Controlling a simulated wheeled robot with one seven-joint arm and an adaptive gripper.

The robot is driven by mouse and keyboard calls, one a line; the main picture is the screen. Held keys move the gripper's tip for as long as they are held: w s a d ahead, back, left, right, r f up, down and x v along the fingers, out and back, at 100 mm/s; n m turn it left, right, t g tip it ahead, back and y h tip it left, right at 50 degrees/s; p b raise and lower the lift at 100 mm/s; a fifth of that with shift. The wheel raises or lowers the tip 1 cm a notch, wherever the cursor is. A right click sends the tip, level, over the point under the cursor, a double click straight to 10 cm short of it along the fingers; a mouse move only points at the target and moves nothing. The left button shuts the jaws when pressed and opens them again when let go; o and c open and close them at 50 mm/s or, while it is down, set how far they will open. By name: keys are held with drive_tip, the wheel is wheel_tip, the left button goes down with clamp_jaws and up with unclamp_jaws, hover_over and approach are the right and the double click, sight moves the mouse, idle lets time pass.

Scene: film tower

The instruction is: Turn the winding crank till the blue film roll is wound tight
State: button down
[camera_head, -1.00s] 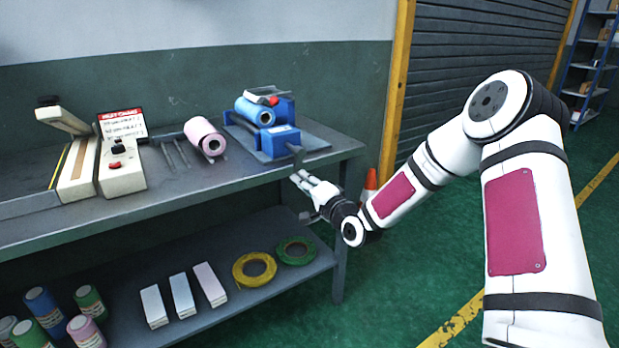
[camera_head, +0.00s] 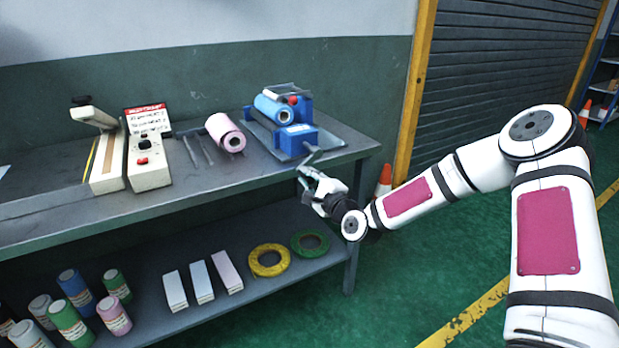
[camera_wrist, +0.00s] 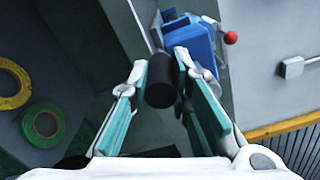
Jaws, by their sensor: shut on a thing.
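The blue film roll (camera_head: 273,109) lies across the blue winder (camera_head: 298,139) at the right end of the bench. The winder's grey crank arm (camera_head: 312,157) sticks out from its front side, over the bench edge. My gripper (camera_head: 308,176) is at the outer end of the crank. In the wrist view, the fingers (camera_wrist: 160,77) are shut around the black crank handle (camera_wrist: 160,88), one on each side. The winder also shows there as a blue block (camera_wrist: 191,45), with a red knob (camera_wrist: 231,38) beside it. The roll's tightness cannot be told.
An orange cone (camera_head: 384,181) stands behind my arm.

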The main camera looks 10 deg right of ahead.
drive_tip(key=shift+w+d+r, duration=0.1)
drive_tip(key=shift+r, duration=0.1)
drive_tip(key=c, duration=1.4)
unclamp_jaws()
drive_tip(key=shift+c, duration=0.2)
drive_tip(key=shift+d, duration=0.1)
drive_tip(key=shift+s+d, duration=0.1)
drive_tip(key=shift+s, duration=0.1)
drive_tip(key=shift+s+d+f, duration=0.1)
drive_tip(key=shift+s+f, duration=0.45)
drive_tip(key=shift+s, duration=0.3)
drive_tip(key=v, duration=1)
drive_tip(key=shift+r, duration=0.4)
